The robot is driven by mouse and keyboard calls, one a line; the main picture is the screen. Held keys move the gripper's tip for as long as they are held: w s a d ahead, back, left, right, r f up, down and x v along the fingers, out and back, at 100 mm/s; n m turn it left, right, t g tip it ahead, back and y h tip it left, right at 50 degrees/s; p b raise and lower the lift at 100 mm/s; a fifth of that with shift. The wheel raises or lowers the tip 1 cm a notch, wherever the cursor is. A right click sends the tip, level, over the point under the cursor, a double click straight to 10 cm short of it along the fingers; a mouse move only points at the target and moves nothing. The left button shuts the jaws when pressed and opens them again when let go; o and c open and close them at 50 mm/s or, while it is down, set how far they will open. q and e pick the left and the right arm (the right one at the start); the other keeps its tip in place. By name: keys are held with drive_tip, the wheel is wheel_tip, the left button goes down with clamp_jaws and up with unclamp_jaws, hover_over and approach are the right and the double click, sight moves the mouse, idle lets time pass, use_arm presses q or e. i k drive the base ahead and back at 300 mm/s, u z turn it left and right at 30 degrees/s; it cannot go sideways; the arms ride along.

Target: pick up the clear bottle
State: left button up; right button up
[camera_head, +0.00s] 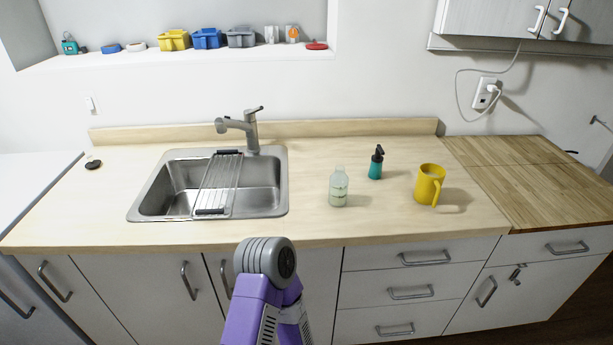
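The clear bottle (338,188) stands upright on the pale wooden counter (310,225), just right of the sink. It is see-through with a whitish label and a narrow neck. Nothing touches it. A purple and grey part of one of my arms shows at the bottom centre, below and left of the bottle and in front of the counter edge. No fingers show on it, and neither of my grippers is in view.
A teal pump bottle (376,165) stands behind and right of the bottle. A yellow mug (429,184) is farther right. The steel sink (280,202) with a rack (218,185) and faucet (240,128) is left. Counter in front of the bottle is clear.

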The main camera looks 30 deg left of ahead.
sight(338, 189)
drive_tip(key=u, duration=0.85)
drive_tip(key=i, duration=0.7)
drive_tip(key=u, duration=0.75)
